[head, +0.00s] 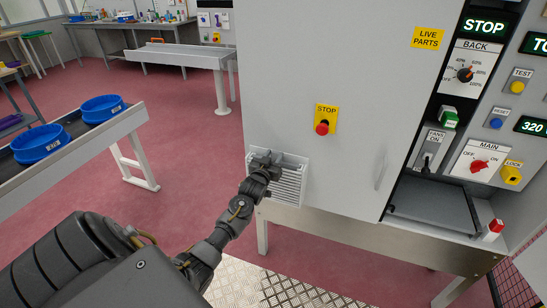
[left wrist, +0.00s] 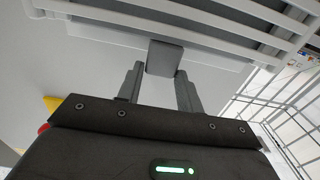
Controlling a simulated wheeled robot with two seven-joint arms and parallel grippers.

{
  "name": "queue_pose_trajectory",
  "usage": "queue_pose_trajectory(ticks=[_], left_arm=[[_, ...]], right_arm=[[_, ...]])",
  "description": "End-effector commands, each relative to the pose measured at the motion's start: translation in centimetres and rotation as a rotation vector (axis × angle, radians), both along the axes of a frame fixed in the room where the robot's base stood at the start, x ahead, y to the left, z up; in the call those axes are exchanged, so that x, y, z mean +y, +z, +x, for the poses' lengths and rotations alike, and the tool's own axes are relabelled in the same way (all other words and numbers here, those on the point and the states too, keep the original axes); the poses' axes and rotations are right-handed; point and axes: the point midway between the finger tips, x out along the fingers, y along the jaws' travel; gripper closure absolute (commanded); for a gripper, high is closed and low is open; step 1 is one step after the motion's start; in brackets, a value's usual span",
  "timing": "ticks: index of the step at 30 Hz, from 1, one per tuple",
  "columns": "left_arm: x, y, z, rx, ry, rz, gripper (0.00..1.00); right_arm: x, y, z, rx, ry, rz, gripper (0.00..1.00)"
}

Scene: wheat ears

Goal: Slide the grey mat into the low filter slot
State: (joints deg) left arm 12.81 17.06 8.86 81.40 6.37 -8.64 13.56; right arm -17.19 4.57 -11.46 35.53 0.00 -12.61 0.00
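A white louvred cover (head: 290,184) sits low on the front of the grey cabinet, at its left side. Its slats also show along the top of the left wrist view (left wrist: 200,28). My left gripper (head: 264,162) is at the cover's upper left part. In the left wrist view my left gripper (left wrist: 159,72) has its two fingers apart, on either side of a grey tab (left wrist: 164,57) on the cover's edge. A narrow gap shows beside the tab, so I see no firm grip. I cannot make out the grey mat, and no open filter slot shows. My right gripper is not in view.
A yellow stop plate with a red button (head: 322,128) is above the cover. Control panels (head: 480,100) and a recess with a dark shelf (head: 435,207) are at right. Blue bowls (head: 103,108) stand on a conveyor at left. Red floor is free between.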

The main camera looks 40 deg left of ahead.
Motion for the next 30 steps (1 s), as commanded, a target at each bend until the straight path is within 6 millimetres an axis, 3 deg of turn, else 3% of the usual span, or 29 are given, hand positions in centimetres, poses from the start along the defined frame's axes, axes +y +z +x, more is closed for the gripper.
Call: queue_pose_trajectory(ticks=[1,5,16,30], left_arm=[[0.0,0.1,0.0,-0.001,0.000,0.000,0.57],[0.0,0.1,0.0,-0.001,0.000,0.000,0.41],[-0.2,-0.1,-0.7,0.001,0.000,0.000,0.41],[-3.0,-0.2,-8.5,0.000,0.000,0.000,0.41]], right_arm=[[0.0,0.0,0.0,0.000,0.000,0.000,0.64],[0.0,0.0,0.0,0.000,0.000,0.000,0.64],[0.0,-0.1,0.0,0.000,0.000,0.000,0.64],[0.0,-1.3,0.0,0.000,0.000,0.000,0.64]])
